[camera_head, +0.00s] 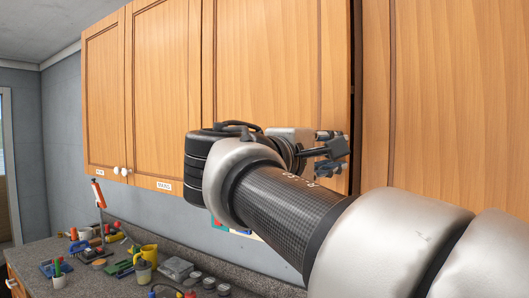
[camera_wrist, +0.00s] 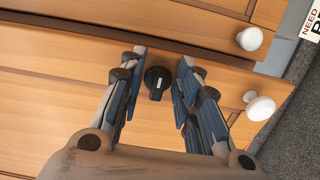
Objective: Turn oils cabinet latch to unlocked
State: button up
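The latch is a black round knob with a raised grip bar and a small white mark (camera_wrist: 157,82), set on a wooden cabinet door (camera_wrist: 60,110) in the wrist view. My gripper (camera_wrist: 160,70) is open, with one finger on each side of the knob and visible gaps between. In the head view my gripper (camera_head: 330,152) is at the right edge of a wooden cabinet door (camera_head: 270,60), by the dark gap between cabinets. The knob is hidden there behind my arm. I cannot read any locked or unlocked marking.
Two white round knobs (camera_wrist: 250,39) (camera_wrist: 259,106) sit on the doors right of my fingers. A counter (camera_head: 120,262) below holds tools, a yellow jug (camera_head: 149,253) and small cans. A labelled cabinet (camera_head: 165,80) stands left.

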jog(key=v, duration=1.2)
jog(key=s+d+f+m+g+y, duration=0.15)
jog(key=d+f, duration=0.25)
jog(key=f, duration=0.4)
jog(key=s+d+f+g+y, duration=0.3)
jog(key=d+f, duration=0.1)
jog(key=f, duration=0.4)
jog(key=s+d+f+g+y, duration=0.2)
jog(key=d+f, duration=0.2)
jog(key=f, duration=0.3)
jog(key=s+a+f+m+y, duration=0.2)
jog(key=s+f, duration=0.4)
jog(key=f, duration=0.3)
jog(key=s+a+f+m+g+y, duration=0.1)
jog(key=s+f+m+y, duration=0.3)
jog(key=f, duration=0.5)
jog(key=shift+s+a+m, duration=0.55)
jog(key=shift+s+a, duration=0.2)
jog(key=shift+s, duration=0.4)
